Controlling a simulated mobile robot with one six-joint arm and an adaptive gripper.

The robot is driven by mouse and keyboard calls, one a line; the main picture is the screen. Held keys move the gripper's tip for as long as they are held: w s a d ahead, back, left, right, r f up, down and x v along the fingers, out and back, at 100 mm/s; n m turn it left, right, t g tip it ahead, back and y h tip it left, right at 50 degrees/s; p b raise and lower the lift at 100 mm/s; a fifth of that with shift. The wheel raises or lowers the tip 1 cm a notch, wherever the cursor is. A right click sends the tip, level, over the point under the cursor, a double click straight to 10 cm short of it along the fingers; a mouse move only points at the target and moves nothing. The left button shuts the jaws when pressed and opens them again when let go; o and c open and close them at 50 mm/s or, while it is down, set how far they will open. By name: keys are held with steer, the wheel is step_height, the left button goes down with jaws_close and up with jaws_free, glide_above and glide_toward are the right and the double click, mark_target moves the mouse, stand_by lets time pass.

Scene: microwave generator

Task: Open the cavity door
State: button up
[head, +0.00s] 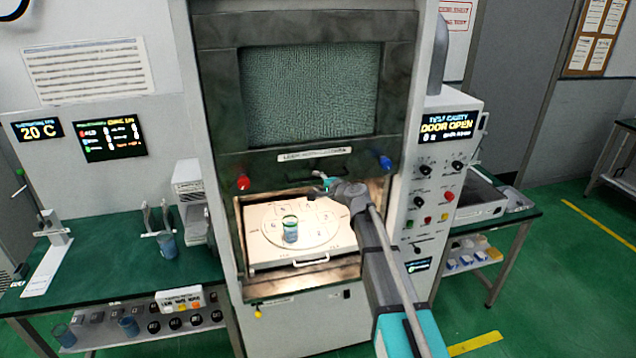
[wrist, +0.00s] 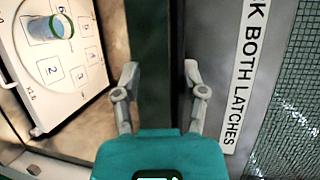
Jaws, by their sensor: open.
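The cavity door (head: 215,110) is a dark frame with a mesh window, standing raised above the lit cavity opening. The door also shows in the wrist view (wrist: 210,40), with a label about both latches. My gripper (head: 322,185) is at the door's lower edge, in front of the opening. In the wrist view its two fingers (wrist: 160,72) are spread, with a dark edge strip of the door behind the gap. I cannot tell whether they touch it. A red latch knob (head: 243,183) and a blue latch knob (head: 386,162) sit at the door's lower corners.
Inside the cavity, a white tray (head: 270,258) with numbered spots holds a beaker of blue-green liquid (head: 290,228). The control panel (head: 437,170) at the right reads DOOR OPEN. Green benches (head: 110,265) stand on both sides.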

step_height(320, 180, down, 30)
steer(key=b, duration=2.8)
steer(key=shift+r+b, duration=0.25)
steer(key=shift+b, duration=0.15)
steer(key=p+v, duration=0.3)
steer(key=v, duration=1.3)
stand_by(1.5)
stand_by(0.5)
